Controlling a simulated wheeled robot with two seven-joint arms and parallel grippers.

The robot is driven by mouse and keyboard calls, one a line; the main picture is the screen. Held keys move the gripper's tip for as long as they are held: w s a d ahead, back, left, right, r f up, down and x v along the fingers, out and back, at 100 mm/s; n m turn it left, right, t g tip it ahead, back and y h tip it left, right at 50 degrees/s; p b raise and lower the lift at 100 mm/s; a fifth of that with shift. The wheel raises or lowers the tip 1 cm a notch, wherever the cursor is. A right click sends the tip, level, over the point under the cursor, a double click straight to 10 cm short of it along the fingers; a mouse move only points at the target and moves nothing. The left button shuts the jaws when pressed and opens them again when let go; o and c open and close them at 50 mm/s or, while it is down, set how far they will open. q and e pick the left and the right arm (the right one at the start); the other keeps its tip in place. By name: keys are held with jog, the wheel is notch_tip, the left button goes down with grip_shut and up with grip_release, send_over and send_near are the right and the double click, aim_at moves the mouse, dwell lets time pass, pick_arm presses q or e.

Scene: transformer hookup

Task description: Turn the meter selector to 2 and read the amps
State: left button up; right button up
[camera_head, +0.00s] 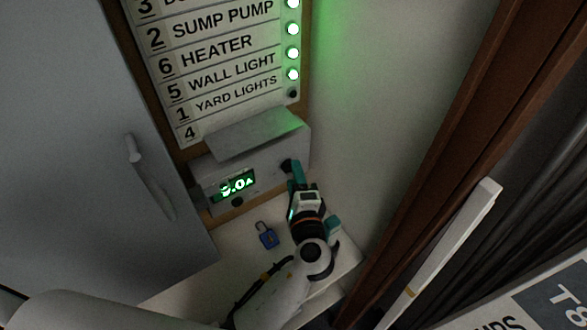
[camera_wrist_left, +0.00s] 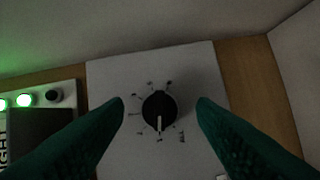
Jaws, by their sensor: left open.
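The grey meter box (camera_head: 260,163) sits on a wooden board below the label panel. Its green display (camera_head: 237,186) shows a reading ending in ".0A"; the first digit is blurred. The black selector knob (camera_wrist_left: 159,110) is centred in the left wrist view, its white pointer aimed down the picture. Marks ring the knob, too small to read. My left gripper (camera_head: 293,170) is at the right end of the meter in the head view. It is open, with its green fingers on either side of the knob, apart from it in the picture. My right gripper is not in view.
The label panel (camera_head: 216,60) has several lit green lamps and one dark lamp (camera_head: 292,94). A blue padlock (camera_head: 268,236) is below the meter. A grey cabinet door (camera_head: 90,150) with a handle stands left; a brown wooden frame (camera_head: 440,130) stands right.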

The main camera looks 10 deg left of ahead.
pick_arm(q)
jog(key=shift+x, duration=0.85)
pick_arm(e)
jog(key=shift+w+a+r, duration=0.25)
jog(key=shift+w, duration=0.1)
pick_arm(q)
jog(key=shift+c, duration=0.2)
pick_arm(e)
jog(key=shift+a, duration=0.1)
pick_arm(q)
jog(key=shift+c, duration=1.4)
jog(key=c, duration=0.7)
jog(key=shift+o, duration=0.2)
jog(key=m+g+p, duration=0.1)
jog(key=m+p, duration=0.2)
jog(key=p, duration=0.3)
jog(key=m+g+p, duration=0.2)
jog(key=m+p, duration=0.1)
jog(key=p, duration=0.2)
jog(key=shift+r+p, duration=0.15)
jog(key=shift+p, duration=0.2)
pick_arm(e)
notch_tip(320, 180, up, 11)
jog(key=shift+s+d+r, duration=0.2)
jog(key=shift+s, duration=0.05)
